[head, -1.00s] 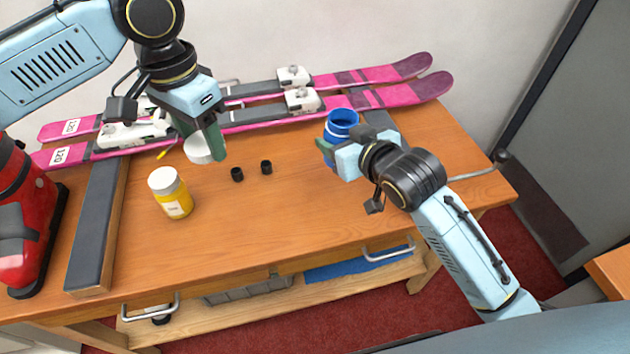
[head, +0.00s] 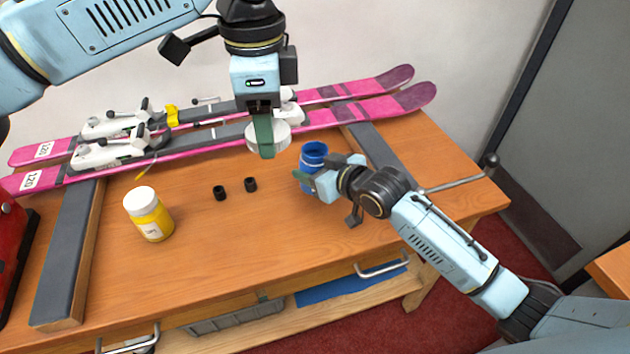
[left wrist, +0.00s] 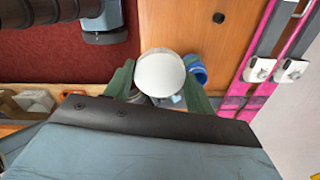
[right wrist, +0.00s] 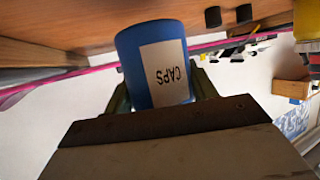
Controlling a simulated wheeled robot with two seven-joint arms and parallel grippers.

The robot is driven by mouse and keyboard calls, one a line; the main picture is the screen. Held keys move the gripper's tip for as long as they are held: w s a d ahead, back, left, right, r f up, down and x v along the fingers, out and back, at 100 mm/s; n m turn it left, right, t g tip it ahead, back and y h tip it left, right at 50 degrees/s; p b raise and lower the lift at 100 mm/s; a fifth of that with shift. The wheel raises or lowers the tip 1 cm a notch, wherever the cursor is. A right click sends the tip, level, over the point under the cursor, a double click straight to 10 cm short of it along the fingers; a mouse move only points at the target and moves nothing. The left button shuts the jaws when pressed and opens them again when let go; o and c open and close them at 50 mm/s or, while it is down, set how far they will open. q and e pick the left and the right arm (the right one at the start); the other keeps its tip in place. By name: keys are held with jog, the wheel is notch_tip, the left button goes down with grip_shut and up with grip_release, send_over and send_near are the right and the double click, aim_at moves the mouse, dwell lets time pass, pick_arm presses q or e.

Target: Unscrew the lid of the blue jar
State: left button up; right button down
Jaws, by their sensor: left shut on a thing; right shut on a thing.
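The blue jar (head: 313,155) stands upright on the bench with its mouth uncovered. In the right wrist view the jar (right wrist: 155,62) shows a white label reading CAPS, between my fingers. My right gripper (head: 306,178) is shut on the jar's side. My left gripper (head: 265,141) is shut on a round white lid (head: 281,137) and holds it up in the air, apart from the jar and left of it in the head view. The left wrist view shows the lid (left wrist: 160,74) between the green fingers, with the jar (left wrist: 196,70) partly behind it.
A yellow jar with a white lid (head: 149,214) stands at the left. Two small black caps (head: 220,193) (head: 250,184) lie mid-bench. Pink skis (head: 330,115) lie along the back over dark-topped supports (head: 70,255). The front middle of the bench is clear.

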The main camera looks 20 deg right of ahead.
jog(key=shift+f+b, duration=0.35)
jog(key=shift+f, duration=1.25)
jog(key=shift+f, duration=0.15)
jog(key=c, duration=0.5)
grip_release()
